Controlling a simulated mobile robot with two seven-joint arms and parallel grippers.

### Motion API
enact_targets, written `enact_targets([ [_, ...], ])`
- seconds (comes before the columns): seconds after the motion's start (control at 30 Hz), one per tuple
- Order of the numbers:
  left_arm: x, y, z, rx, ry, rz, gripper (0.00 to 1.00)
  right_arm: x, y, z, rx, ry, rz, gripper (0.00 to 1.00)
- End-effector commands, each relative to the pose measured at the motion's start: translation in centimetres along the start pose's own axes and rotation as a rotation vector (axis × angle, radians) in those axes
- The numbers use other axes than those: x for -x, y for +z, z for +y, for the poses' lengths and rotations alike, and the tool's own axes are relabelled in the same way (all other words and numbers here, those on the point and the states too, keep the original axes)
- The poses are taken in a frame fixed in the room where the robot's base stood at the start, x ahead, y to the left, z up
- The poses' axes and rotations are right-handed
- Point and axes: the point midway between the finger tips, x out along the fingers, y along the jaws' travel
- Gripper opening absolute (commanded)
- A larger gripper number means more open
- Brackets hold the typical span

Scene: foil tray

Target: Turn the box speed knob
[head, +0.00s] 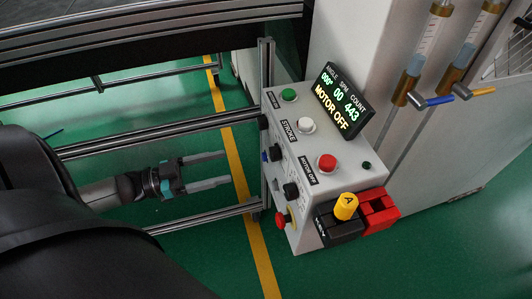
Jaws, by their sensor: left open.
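The grey control box (335,180) stands right of centre on a metal frame. Its left side face carries a black knob (275,153) higher up and another black knob (291,190) lower down. Their labels are too small to read, so I cannot tell which one is the speed knob. My left gripper (227,167) is open and empty, its two fingers pointing right at this face, with a gap between the fingertips and the knobs. My right gripper is not in view.
The box top has green (289,95), white (306,125) and red (327,162) buttons and a display (342,100) reading MOTOR OFF. A red button (281,220) sits low on the side face. A yellow piece marked A (346,206) stands at the front corner. Metal rails (165,132) run behind my gripper.

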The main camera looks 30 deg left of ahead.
Motion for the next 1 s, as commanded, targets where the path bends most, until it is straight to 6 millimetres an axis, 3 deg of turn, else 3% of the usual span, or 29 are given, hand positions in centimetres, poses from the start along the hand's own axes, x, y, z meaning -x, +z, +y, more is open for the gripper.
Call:
enact_targets([
  [0.3,-7.1,-0.1,-0.1,-0.002,-0.001,0.004,0.77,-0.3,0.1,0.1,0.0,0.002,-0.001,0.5],
  [0.5,-10.1,0.0,-0.1,-0.001,-0.002,0.002,0.77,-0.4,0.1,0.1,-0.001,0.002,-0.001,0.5],
  [0.7,-11.4,0.1,-0.1,-0.001,-0.002,-0.001,0.77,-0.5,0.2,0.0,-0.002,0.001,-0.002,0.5],
  [1.0,-11.5,0.1,-0.1,0.0,-0.003,-0.002,0.77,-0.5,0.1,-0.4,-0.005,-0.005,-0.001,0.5],
])
